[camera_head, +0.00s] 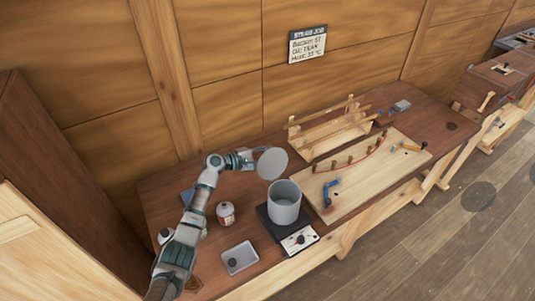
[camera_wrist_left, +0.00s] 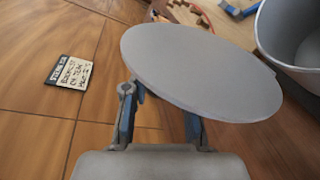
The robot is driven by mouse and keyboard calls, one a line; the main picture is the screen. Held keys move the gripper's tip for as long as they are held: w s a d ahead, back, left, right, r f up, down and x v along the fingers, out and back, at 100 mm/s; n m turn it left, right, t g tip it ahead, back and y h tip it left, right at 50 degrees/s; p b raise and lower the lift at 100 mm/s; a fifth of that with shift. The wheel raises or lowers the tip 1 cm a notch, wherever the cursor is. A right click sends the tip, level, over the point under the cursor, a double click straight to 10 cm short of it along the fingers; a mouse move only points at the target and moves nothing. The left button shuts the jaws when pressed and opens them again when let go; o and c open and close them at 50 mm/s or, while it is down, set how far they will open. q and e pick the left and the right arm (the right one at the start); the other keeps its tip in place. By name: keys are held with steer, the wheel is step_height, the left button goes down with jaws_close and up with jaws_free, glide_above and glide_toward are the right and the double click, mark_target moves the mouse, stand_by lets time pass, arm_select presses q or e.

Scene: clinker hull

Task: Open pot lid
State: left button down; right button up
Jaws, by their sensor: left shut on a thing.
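A grey pot (camera_head: 285,203) stands upright and uncovered on a dark square hot plate (camera_head: 268,222) near the table's front edge. Its open rim also shows at the upper right of the left wrist view (camera_wrist_left: 265,35). My left gripper (camera_head: 250,158) is shut on the round grey lid (camera_head: 272,164). It holds the lid tilted in the air, behind and to the left of the pot and apart from it. In the left wrist view the lid (camera_wrist_left: 205,75) covers the fingertips, so its handle is hidden. My right gripper is not in view.
A small jar (camera_head: 226,213) and a metal tray (camera_head: 239,258) stand left of the hot plate. A wooden board (camera_head: 350,190) with pegs and clamps lies to the right, and a wooden rack (camera_head: 330,128) stands behind it. A sign (camera_head: 307,44) hangs on the wall.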

arm_select(q)
steer(key=shift+f, duration=0.25)
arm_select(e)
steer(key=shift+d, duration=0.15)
arm_select(q)
steer(key=c, duration=1)
jaws_free()
steer(key=shift+o, duration=0.5)
steer(key=shift+d+r, duration=0.1)
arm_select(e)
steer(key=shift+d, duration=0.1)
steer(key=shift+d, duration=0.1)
arm_select(q)
steer(key=v, duration=1.2)
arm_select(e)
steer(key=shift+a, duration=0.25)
arm_select(q)
steer(key=shift+w, duration=0.1)
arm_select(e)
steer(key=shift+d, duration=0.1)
arm_select(q)
steer(key=shift+f, duration=0.2)
